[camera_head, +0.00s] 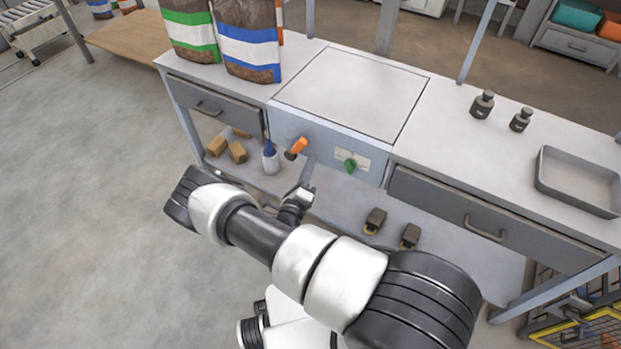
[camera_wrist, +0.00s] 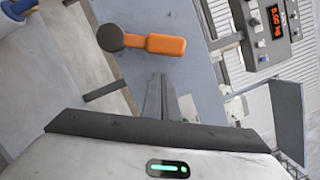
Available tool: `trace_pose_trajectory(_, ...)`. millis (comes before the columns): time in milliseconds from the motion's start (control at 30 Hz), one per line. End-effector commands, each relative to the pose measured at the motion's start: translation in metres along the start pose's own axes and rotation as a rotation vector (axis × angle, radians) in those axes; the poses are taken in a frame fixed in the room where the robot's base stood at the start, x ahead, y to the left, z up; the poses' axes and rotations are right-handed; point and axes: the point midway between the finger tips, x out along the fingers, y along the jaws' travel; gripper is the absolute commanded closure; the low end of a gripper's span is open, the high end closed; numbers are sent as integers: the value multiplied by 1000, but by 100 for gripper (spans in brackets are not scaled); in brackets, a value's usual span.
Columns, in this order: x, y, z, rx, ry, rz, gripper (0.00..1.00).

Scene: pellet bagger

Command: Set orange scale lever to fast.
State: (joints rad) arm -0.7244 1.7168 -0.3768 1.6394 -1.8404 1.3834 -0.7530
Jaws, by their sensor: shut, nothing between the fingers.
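The orange scale lever (camera_head: 298,146) sticks out from the grey front panel of the scale (camera_head: 331,131), its handle tilted up and to the right from a dark round hub. It also shows in the wrist view (camera_wrist: 165,45), with the hub at its left end. My gripper (camera_head: 306,189) is below the lever in the head view, apart from it. In the wrist view my gripper (camera_wrist: 160,78) has its fingers together and empty, just below the lever handle. A green knob (camera_head: 350,165) sits on the same panel by a pale label, too small to read.
Drawers flank the panel, with handles (camera_head: 486,229) standing out. Pellet bags (camera_head: 247,40) stand on the bench.

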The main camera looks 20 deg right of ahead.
Motion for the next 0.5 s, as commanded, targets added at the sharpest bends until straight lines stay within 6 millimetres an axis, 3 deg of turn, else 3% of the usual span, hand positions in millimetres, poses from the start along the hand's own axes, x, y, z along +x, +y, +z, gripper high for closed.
trace_pose_trajectory(200, 5, 0, 20, -1, 0, -1, 100)
trace_pose_trajectory(500, 5, 0, 22, -2, 0, 0, 100)
